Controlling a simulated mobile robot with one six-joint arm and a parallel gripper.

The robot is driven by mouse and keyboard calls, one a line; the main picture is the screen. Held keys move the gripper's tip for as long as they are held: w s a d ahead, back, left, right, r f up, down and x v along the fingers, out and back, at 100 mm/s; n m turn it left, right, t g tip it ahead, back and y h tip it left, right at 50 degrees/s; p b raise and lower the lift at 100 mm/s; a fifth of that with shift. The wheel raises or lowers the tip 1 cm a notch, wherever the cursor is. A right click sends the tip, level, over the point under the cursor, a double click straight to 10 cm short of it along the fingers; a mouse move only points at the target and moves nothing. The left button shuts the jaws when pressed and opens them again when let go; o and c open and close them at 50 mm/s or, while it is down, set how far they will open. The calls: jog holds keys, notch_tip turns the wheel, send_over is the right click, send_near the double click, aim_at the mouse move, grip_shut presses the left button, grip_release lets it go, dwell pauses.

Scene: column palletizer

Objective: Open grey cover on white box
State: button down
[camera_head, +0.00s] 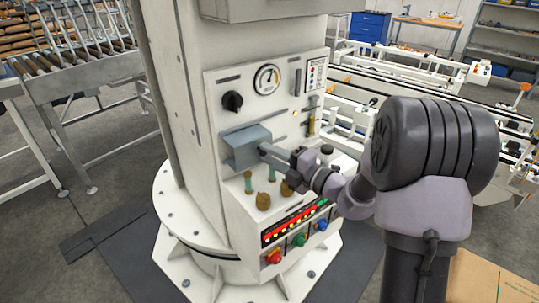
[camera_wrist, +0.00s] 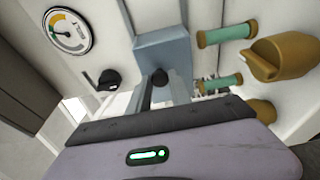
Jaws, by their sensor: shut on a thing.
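The white box (camera_head: 232,180) is the control panel on the front of the white column. The grey-blue cover (camera_head: 246,145) sits on its front, below the black knob and gauge. The cover also shows in the wrist view (camera_wrist: 163,45), at the top centre. My gripper (camera_head: 270,152) reaches in from the right, with its fingertips at the cover's right side. In the wrist view my gripper (camera_wrist: 165,84) is shut on a dark round knob (camera_wrist: 159,76) at the cover's near edge. What lies behind the cover is hidden, and its exact opening angle is unclear.
Close to my gripper are green-and-brass fittings (camera_head: 248,182) and brass knobs (camera_head: 263,201). A black rotary knob (camera_head: 232,101) and a round gauge (camera_head: 266,79) are above. Red, green and blue buttons (camera_head: 299,240) are below. A roller conveyor (camera_head: 78,70) stands at the left.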

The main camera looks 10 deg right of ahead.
jog(key=w+d+p, duration=0.4)
jog(key=d+p, duration=0.2)
jog(key=d, duration=0.4)
jog(key=shift+p, duration=0.3)
jog(key=shift+w+d, duration=0.1)
jog(key=c, duration=1.2)
grip_release()
jog(key=p+v, duration=0.3)
jog(key=v, duration=1.4)
jog(key=shift+s+d, duration=0.1)
jog(key=shift+s, duration=0.1)
